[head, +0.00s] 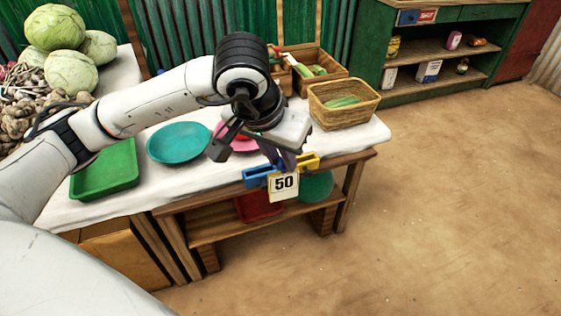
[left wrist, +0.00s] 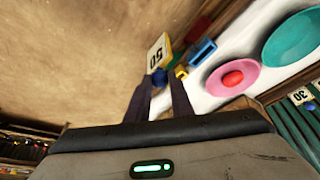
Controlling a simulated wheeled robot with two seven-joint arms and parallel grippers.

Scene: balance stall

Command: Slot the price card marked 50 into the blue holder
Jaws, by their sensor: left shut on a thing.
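The white price card marked 50 (head: 284,187) is upright at the table's front edge, below my left gripper (head: 282,162). The left wrist view also shows the card (left wrist: 156,54), with a round blue knob (left wrist: 159,77) between the fingertips (left wrist: 160,90). My left gripper is shut on the card by this knob. The blue holder (head: 256,176) is at the table edge just left of the card; it also shows in the left wrist view (left wrist: 202,53). I cannot tell whether card and holder touch. My right gripper is not in view.
A yellow holder (head: 308,161) is just right of the card. A pink plate (left wrist: 235,76) with a red thing, a teal plate (head: 179,143), a green tray (head: 105,171) and a wicker basket (head: 343,113) stand on the table. The floor in front is clear.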

